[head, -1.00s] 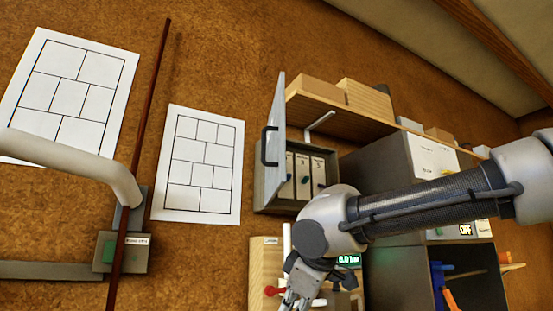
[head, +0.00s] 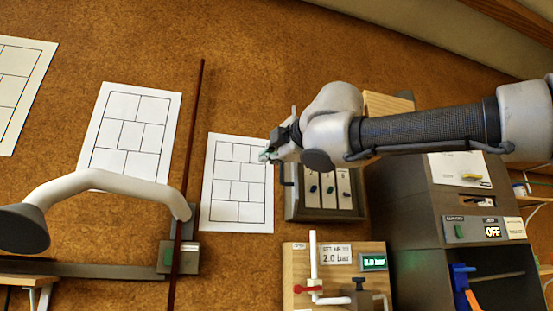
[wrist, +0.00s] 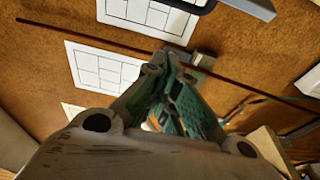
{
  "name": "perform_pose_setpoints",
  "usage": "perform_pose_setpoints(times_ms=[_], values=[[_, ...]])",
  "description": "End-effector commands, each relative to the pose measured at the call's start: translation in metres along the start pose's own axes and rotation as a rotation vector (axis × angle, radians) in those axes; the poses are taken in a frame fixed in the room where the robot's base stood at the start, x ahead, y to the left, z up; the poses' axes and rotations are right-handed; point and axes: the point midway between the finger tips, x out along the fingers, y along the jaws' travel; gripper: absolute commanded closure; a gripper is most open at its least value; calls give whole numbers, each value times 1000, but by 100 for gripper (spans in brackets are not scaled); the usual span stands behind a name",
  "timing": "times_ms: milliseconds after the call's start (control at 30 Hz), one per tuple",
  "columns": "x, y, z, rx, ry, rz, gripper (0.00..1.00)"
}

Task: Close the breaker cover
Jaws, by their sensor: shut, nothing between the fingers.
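The breaker box (head: 325,212) is a grey case on the brown wall, with several breaker switches showing inside. Its cover (head: 294,112) stands open at the box's left side, seen nearly edge-on, with a dark handle on its left face. My gripper (head: 267,157) is shut and empty, just left of the cover in the head view and overlapping its upper part. I cannot tell whether it touches. In the wrist view my closed fingers (wrist: 165,60) point at the wall; a dark handle (wrist: 194,5) and grey cover edge (wrist: 254,8) show at the top.
A valve board (head: 335,277) with a red lever and pressure display sits below the box. Grey cabinets (head: 470,203) stand to the right. Printed sheets (head: 237,183) hang at left, beside a thin dark red rod (head: 192,140) and a white curved pipe (head: 110,182).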

Motion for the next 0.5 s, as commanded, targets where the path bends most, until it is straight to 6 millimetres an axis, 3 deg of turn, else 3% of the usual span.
perform_pose_setpoints(times_ms=[367, 500], values=[[81, -2, 1, 1, -3, -4, 100], [73, -1, 22, 4, -4, -1, 100]])
